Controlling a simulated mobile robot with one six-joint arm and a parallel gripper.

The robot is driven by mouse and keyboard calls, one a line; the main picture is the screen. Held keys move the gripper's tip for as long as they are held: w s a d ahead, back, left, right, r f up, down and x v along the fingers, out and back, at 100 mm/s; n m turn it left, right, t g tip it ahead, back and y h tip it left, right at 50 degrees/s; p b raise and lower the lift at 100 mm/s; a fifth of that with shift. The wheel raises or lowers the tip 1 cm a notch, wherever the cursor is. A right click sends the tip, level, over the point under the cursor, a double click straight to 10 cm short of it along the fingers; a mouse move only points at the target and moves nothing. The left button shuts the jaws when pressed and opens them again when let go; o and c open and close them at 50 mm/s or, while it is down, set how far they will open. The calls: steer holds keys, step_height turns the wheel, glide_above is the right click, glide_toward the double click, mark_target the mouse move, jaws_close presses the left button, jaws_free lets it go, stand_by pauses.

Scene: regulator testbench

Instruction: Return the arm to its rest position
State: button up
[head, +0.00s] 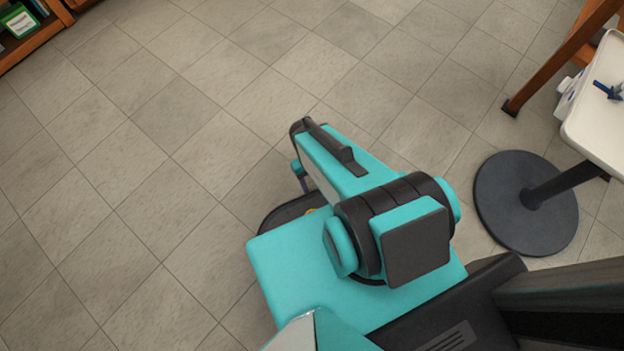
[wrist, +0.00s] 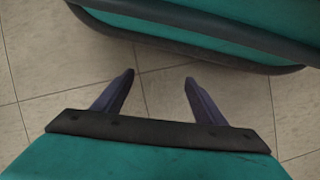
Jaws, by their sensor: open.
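My arm, teal and black, is folded over my own base in the head view. My gripper shows in the wrist view (wrist: 158,82), with its two dark fingers spread apart and nothing between them. It points down toward the tiled floor, close beside the teal and black edge of my own base.
A white-topped table (head: 598,125) on a round black foot (head: 527,203) stands at the right, with a blue item (head: 608,90) on it. A wooden leg (head: 560,55) is behind it. Wooden shelving (head: 38,38) is at the upper left. The floor at left and centre is clear.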

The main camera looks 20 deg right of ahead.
steer(key=shift+m+y, duration=0.4)
steer(key=shift+m, duration=0.1)
steer(key=a, duration=0.1)
steer(key=s+a, duration=0.1)
steer(key=s+a+f, duration=0.1)
steer(key=a, duration=0.1)
steer(key=shift+s, duration=0.25)
steer(key=shift+d, duration=0.1)
step_height(320, 180, up, 29)
steer(key=s+p, duration=0.1)
steer(key=p, duration=2.7)
steer(key=shift+g+p, duration=0.3)
steer(key=shift+r, duration=0.1)
